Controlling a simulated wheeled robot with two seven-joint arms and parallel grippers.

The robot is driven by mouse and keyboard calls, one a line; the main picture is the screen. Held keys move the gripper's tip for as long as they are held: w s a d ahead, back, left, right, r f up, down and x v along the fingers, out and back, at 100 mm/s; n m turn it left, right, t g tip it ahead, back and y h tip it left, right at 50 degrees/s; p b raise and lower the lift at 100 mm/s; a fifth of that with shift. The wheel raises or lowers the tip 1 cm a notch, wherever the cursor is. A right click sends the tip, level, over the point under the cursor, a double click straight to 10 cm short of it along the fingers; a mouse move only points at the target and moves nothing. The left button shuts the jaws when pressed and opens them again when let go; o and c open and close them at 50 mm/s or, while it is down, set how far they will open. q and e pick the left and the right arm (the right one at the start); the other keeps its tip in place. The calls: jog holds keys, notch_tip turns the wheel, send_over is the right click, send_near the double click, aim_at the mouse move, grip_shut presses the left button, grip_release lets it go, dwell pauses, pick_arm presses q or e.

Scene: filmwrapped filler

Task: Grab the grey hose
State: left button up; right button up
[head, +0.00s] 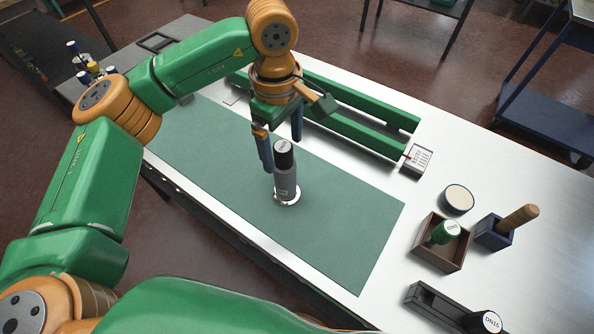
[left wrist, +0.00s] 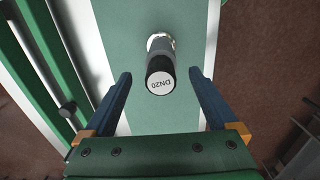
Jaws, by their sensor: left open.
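The grey hose (head: 285,183) stands upright on the green mat (head: 335,215), a short grey cylinder with a black upper end and a white top; its foot sits in a bright ring. In the left wrist view the hose (left wrist: 160,66) shows its white end marked DN20, between and slightly beyond the fingertips. My left gripper (head: 282,155) is open and empty, pointing down around the top of the hose from the far side. In the left wrist view its two blue fingers (left wrist: 160,74) are spread with clear gaps to the hose. My right gripper is not in view.
A long green rail fixture (head: 350,130) runs behind the mat. To the right are a round tin (head: 459,198), a brown box (head: 430,255) with a green-capped piece, a blue box (head: 487,236) with a wooden handle, and a dark holder (head: 432,303). The mat's right part is clear.

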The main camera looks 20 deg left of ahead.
aim_at(285, 168)
pick_arm(q)
notch_tip(285, 168, down, 3)
jog(key=p, duration=0.3)
jog(key=shift+s+a+f, duration=0.1)
jog(key=shift+s+f, duration=0.05)
jog(key=shift+f, duration=0.05)
notch_tip(285, 168, down, 3)
jog(key=shift+f, duration=0.3)
grip_shut()
